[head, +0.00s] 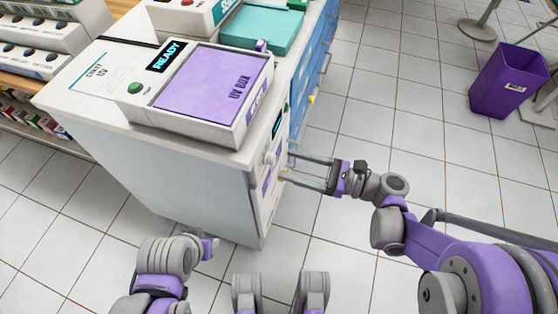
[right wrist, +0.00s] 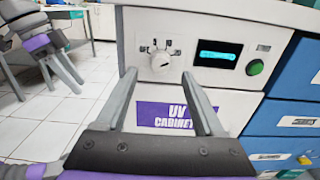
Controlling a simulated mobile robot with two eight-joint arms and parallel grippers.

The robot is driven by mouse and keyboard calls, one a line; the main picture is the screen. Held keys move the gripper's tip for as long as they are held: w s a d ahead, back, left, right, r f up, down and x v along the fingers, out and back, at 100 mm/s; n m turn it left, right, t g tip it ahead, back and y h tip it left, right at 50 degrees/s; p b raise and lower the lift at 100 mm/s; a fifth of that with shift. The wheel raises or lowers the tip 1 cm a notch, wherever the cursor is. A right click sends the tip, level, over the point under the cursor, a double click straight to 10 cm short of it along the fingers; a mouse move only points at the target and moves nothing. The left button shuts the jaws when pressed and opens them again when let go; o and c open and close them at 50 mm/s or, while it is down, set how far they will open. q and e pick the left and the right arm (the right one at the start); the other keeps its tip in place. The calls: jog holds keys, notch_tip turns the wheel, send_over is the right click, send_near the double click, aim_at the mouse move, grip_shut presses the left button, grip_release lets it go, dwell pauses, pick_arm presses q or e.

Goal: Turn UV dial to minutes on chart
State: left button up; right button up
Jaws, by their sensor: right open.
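The UV cabinet's round white dial (right wrist: 160,60) sits on its front panel, with small dark marks around it. Left of the green button (right wrist: 257,67), the display (right wrist: 217,54) is lit cyan, but I cannot read it. A purple "UV CABINET" label (right wrist: 165,114) is below. My right gripper (head: 288,168) is open and empty, facing the cabinet front. In the right wrist view the dial shows between its fingertips, apparently beyond them; contact cannot be told. My left gripper (right wrist: 64,73) hangs left of the cabinet with its fingers apart. No minutes chart is recognisable.
A UV box (head: 212,82) with a purple lid and READY display stands on the cabinet top. Blue drawers (right wrist: 285,115) adjoin the cabinet on the right. A purple bin (head: 505,80) stands far right. The tiled floor right of the cabinet is largely clear.

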aim_at(270, 159)
jog(key=shift+x, duration=2.05)
grip_shut()
